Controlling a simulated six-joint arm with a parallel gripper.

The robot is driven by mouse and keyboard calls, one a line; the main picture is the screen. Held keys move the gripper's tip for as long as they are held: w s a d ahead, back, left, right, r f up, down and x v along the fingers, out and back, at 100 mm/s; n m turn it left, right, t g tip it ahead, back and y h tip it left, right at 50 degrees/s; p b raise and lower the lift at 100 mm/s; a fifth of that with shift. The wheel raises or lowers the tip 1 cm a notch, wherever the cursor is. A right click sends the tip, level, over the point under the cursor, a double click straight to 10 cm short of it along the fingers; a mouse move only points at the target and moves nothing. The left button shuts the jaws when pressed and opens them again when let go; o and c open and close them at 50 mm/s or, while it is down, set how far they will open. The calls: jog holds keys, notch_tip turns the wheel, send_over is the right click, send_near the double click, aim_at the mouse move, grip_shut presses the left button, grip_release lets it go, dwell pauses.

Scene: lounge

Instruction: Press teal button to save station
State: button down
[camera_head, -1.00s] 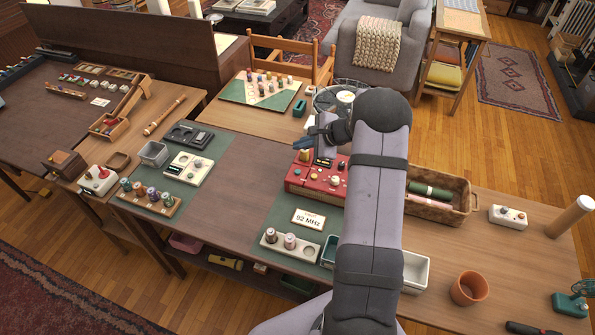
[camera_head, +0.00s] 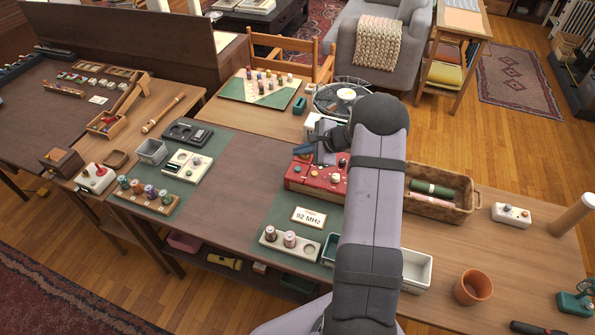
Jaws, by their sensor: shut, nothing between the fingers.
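A red radio-like box (camera_head: 312,178) sits on a green mat on the table, with several small knobs and buttons on its sloped top. A card (camera_head: 309,218) reading "92 MHz" lies in front of the box. In this view the tips overlap the box's back left edge, near a yellowish knob. I cannot tell whether they touch it.
A tray with spools (camera_head: 270,245) stands in front of the card. A basket (camera_head: 450,205), a white bin (camera_head: 417,272) and a terracotta pot (camera_head: 473,287) are right of my arm. The brown tabletop left of the box is clear.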

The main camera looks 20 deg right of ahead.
jog(key=shift+f+b, duration=1.7)
jog(key=shift+f, duration=0.7)
jog(key=shift+f, duration=0.1)
jog(key=shift+f+b, duration=0.3)
jog(key=shift+b, duration=0.3)
jog(key=shift+f+b, duration=0.4)
jog(key=shift+b, duration=0.1)
dwell(0.8)
jog(key=shift+r, duration=0.2)
jog(key=shift+r+p, duration=0.45)
jog(key=shift+r, duration=0.2)
jog(key=shift+r, duration=0.1)
notch_tip(320, 180, up, 5)
jog(key=p, duration=0.3)
dwell(0.5)
